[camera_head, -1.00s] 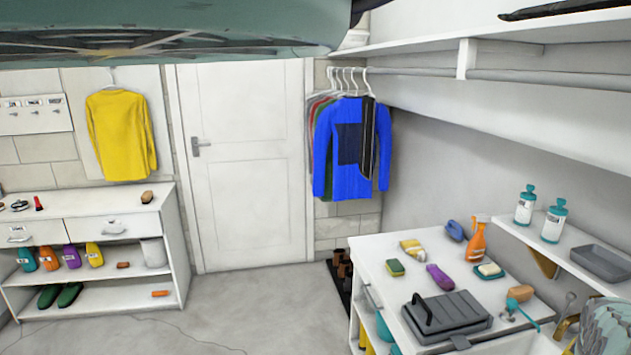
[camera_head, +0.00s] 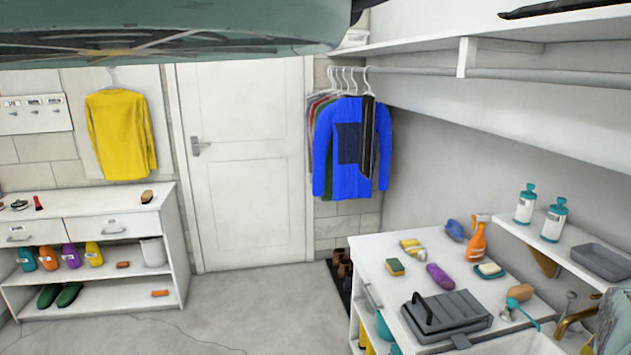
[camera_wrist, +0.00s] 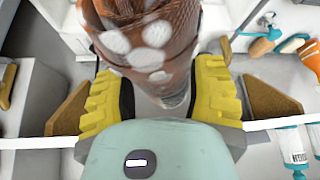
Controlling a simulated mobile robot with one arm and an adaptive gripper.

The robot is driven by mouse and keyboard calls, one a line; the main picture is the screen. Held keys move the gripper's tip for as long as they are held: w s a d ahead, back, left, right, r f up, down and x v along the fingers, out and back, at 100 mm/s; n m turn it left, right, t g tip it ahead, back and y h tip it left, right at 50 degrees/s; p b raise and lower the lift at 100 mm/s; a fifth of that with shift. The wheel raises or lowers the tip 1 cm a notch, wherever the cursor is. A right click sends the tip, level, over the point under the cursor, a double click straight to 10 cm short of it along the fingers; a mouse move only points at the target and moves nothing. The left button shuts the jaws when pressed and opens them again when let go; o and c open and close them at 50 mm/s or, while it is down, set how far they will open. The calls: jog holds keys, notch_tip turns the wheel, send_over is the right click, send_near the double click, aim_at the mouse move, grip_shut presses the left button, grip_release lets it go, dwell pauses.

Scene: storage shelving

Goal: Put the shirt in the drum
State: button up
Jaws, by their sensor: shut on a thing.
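My gripper (camera_wrist: 162,88) shows in the wrist view, with its yellow fingers on either side of a brown thing with white spots (camera_wrist: 148,35). It is shut on this spotted thing, which looks like bunched cloth; I cannot tell for sure that it is the shirt. A blue shirt (camera_head: 337,150) hangs in front of several garments on the rail in the head view. A yellow shirt (camera_head: 121,135) hangs on the back wall. I cannot make out a drum in either view.
A low cabinet (camera_head: 90,205) stands left. The floor (camera_head: 270,310) between is clear.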

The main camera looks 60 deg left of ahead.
jog(key=shift+w+d+r+m, duration=0.2)
jog(key=shift+d+r, duration=0.35)
jog(key=shift+r, duration=0.1)
jog(key=shift+w+d+r+m, duration=0.2)
jog(key=shift+d+r, duration=0.3)
jog(key=shift+r, duration=0.1)
jog(key=shift+w+d+r+h+b, duration=0.1)
jog(key=shift+d+r+h+b, duration=0.2)
jog(key=shift+d+r, duration=0.25)
jog(key=s+d+r+b, duration=0.2)
jog(key=s+r, duration=0.3)
jog(key=r, duration=0.3)
jog(key=s+a+n+y+b, duration=0.1)
jog(key=s+n, duration=0.1)
jog(key=s, duration=0.7)
jog(key=shift+s+a+f+n+y, duration=0.2)
jog(key=shift+s+a+n+y, duration=0.1)
jog(key=shift+s+a+n, duration=0.1)
jog(key=shift+d, duration=0.1)
